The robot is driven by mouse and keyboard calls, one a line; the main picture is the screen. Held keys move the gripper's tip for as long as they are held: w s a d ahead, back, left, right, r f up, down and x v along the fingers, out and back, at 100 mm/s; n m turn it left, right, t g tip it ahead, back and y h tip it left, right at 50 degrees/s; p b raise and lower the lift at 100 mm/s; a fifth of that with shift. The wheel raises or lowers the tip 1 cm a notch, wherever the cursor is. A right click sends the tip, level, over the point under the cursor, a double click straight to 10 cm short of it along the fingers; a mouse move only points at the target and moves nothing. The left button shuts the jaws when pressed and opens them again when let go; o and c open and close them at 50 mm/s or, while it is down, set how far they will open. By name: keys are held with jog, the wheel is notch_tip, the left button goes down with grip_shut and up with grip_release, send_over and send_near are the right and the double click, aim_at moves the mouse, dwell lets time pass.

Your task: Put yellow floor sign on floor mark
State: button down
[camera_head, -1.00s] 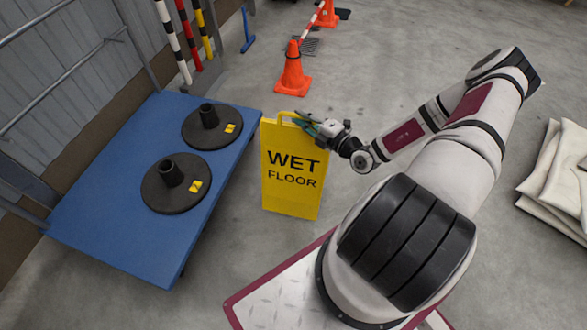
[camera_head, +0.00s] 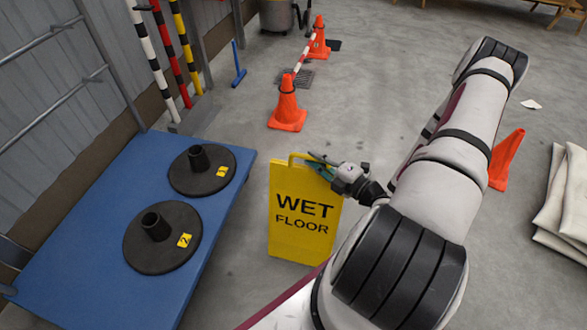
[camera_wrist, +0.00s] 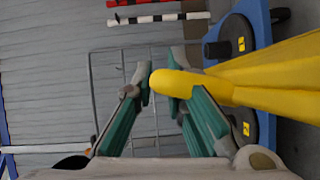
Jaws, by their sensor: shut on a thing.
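The yellow floor sign (camera_head: 304,222), lettered WET FLOOR, hangs upright from my gripper right of the blue platform. My gripper (camera_head: 318,162) is shut on the sign's top handle (camera_head: 294,156). In the wrist view the teal fingers (camera_wrist: 158,84) stand on either side of the yellow handle end (camera_wrist: 180,84), and the sign's body (camera_wrist: 275,75) runs off to the right. I cannot tell whether the sign's foot touches the floor. No floor mark is recognisable in these views.
A blue platform (camera_head: 62,215) with two black bases (camera_head: 165,250) stands at left. Orange cones (camera_head: 287,110) joined by a striped bar stand behind. The grey floor between is mostly clear.

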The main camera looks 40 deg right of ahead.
jog(key=w+d+f+b, duration=0.2)
jog(key=w+b, duration=0.1)
jog(key=w, duration=0.4)
jog(key=w+d+f+b, duration=0.2)
jog(key=w+b, duration=0.1)
jog(key=w, duration=0.4)
jog(key=shift+f+b, duration=0.35)
jog(key=shift+f, duration=0.05)
jog(key=c, duration=1.6)
grip_release()
jog(key=shift+f, duration=0.1)
jog(key=shift+c, duration=0.2)
